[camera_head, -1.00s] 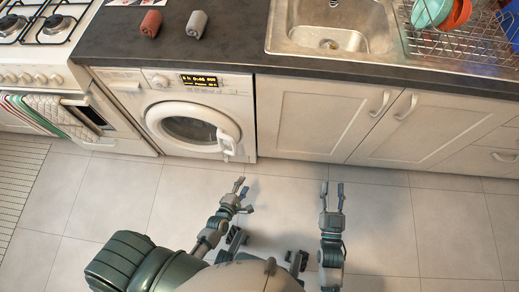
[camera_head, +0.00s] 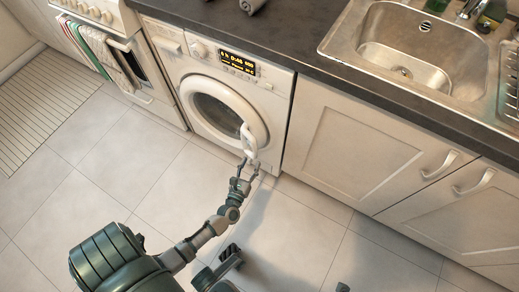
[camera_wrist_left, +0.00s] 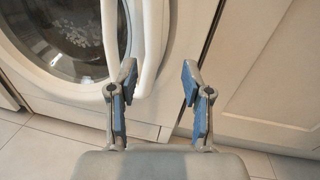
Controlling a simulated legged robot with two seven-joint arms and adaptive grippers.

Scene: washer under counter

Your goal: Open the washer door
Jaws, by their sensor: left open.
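The white washer (camera_head: 215,85) stands under the counter, its round door (camera_head: 222,112) shut. The white door handle (camera_head: 248,140) is at the door's lower right; it also shows upright in the left wrist view (camera_wrist_left: 153,45). My left gripper (camera_head: 247,168) is at the handle's lower end. In the left wrist view its fingers (camera_wrist_left: 159,78) are apart, with the handle between their tips in the picture, nearer the left finger. I cannot tell whether they touch it. A small dark tip at the bottom edge may be my right gripper (camera_head: 343,288); the rest is out of view.
A stove with an oven (camera_head: 125,60) and towels stands left of the washer. A cabinet (camera_head: 360,145) is on the right, below the counter (camera_head: 310,60) and sink (camera_head: 405,55). The tiled floor (camera_head: 140,165) before the washer is clear.

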